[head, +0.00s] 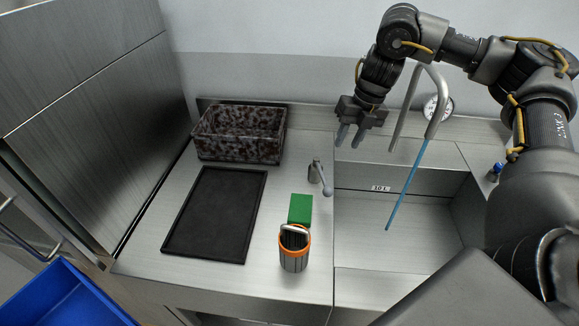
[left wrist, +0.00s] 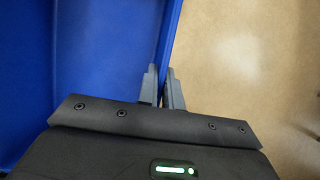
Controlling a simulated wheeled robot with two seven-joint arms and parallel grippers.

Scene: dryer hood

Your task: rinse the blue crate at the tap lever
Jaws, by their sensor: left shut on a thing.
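The blue crate (head: 70,295) shows in the lower left corner of the head view, in front of the counter and cut off by the frame. In the left wrist view, my left gripper (left wrist: 162,78) is shut on the wall of the blue crate (left wrist: 105,50). The grey tap lever (head: 319,179) stands on the counter at the sink's left edge. The curved tap (head: 436,78) has a blue stream (head: 408,182) coming from its spout down into the sink. My right gripper (head: 350,134) is open and empty above the sink's back left, behind the lever.
A black tray (head: 215,215) lies on the counter, with a speckled basin (head: 238,135) behind it. A green block (head: 300,208) and an orange-rimmed cup (head: 294,256) stand near the sink (head: 355,208). A cabinet (head: 90,110) bounds the left.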

